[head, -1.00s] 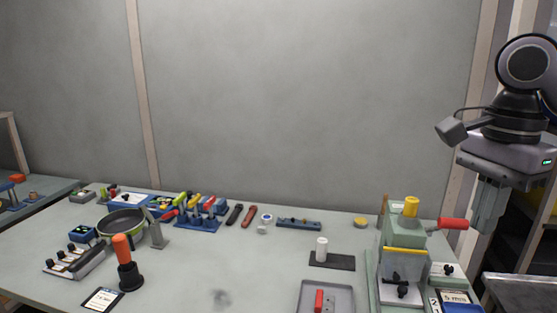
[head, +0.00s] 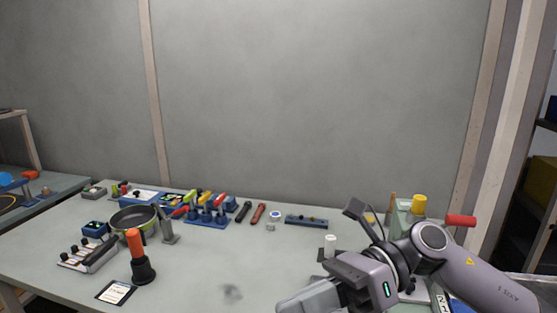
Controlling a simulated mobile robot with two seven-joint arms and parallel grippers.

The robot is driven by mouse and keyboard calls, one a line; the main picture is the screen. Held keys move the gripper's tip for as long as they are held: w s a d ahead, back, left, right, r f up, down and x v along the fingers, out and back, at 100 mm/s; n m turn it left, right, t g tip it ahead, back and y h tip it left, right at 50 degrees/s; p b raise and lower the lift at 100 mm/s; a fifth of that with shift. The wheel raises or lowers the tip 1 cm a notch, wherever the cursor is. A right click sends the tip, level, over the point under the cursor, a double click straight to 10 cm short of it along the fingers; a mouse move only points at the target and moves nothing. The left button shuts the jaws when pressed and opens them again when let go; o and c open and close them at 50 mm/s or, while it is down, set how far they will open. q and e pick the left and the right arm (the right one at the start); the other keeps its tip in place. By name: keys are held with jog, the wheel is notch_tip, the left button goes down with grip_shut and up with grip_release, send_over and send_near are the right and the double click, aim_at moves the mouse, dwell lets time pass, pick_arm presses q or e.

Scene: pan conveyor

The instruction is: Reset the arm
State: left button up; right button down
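My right arm comes in from the lower right, low over the right part of the table (head: 185,285). My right gripper (head: 305,298) points to the left and down at the bottom edge of the head view. Its fingertips cannot be made out, so whether it is open or shut does not show. The arm covers much of the green press (head: 404,206) with its yellow knob and red handle (head: 461,220), and hides the tray area. My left gripper is not in view.
A pan (head: 133,219) rests at the left near a grey stand. An orange-handled plunger (head: 139,260) stands in front of it. Screwdrivers in a blue rack (head: 206,218), two dark and red tools and a blue bar (head: 306,221) line the back. The table's front middle is clear.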

jog(key=w+d+f+n+t+h, duration=0.3)
jog(key=f+n+t, duration=0.65)
jog(key=n, duration=0.75)
jog(key=w+d+f+n+t+h, duration=0.1)
jog(key=w+d+f+n+t, duration=0.4)
jog(key=n+t, duration=1)
jog(key=s+d+f+m+g+h, duration=0.4)
jog(key=s+f, duration=0.4)
jog(key=f, duration=0.3)
jog(key=s+d+f+m+g+h, duration=0.4)
jog(key=s+f, duration=0.4)
jog(key=f, duration=0.3)
jog(key=shift+s+d+f+m+g+h, duration=0.25)
jog(key=shift+d+m+g+h, duration=0.15)
jog(key=shift+d+m, duration=0.55)
